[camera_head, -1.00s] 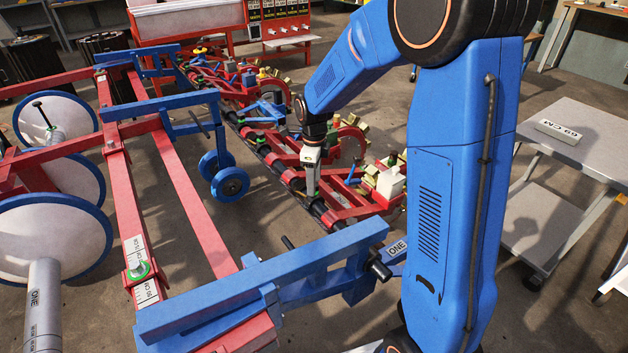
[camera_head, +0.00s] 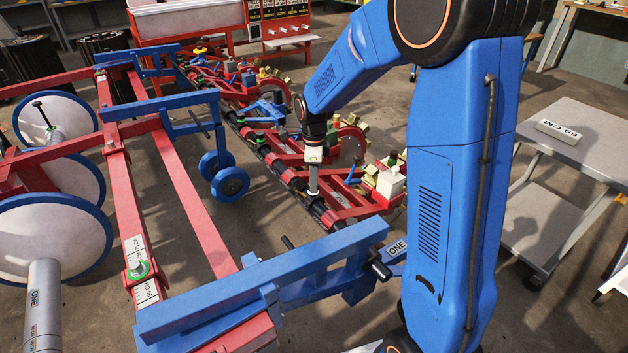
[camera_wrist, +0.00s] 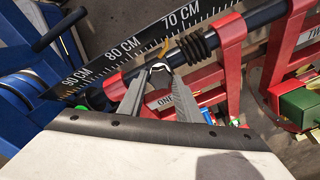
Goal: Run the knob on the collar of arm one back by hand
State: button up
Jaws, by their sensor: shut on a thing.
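The red collar of arm one, with a white ONE label (camera_wrist: 165,100), sits by the dark round bar (camera_wrist: 262,18) in the wrist view. My gripper (camera_wrist: 158,74) is shut on a small pale knob (camera_wrist: 159,66) at that collar; the fingers hide most of it. In the head view my gripper (camera_head: 313,190) points straight down at the dark bar, among the red arms. The knob itself cannot be made out there. A dark ribbed coil (camera_wrist: 195,46) is around the bar just right of my fingertips.
A black scale (camera_wrist: 125,50) marked in centimetres runs beside the bar. A second red arm (camera_wrist: 285,50) is close on the right. A blue bracket (camera_head: 260,275) and red frame rails (camera_head: 190,190) lie left of my arm. A grey cart (camera_head: 580,130) stands right.

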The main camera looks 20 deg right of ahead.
jog(key=n, duration=0.5)
jog(key=shift+w+n, duration=0.1)
jog(key=shift+n, duration=0.2)
jog(key=n, duration=1)
jog(key=shift+w+n, duration=0.1)
jog(key=shift+n, duration=0.3)
jog(key=n, duration=0.5)
jog(key=shift+a, duration=0.1)
jog(key=n, duration=0.7)
jog(key=shift+a+n, duration=0.1)
jog(key=shift+n, duration=0.2)
jog(key=n, duration=1)
jog(key=shift+n, duration=2)
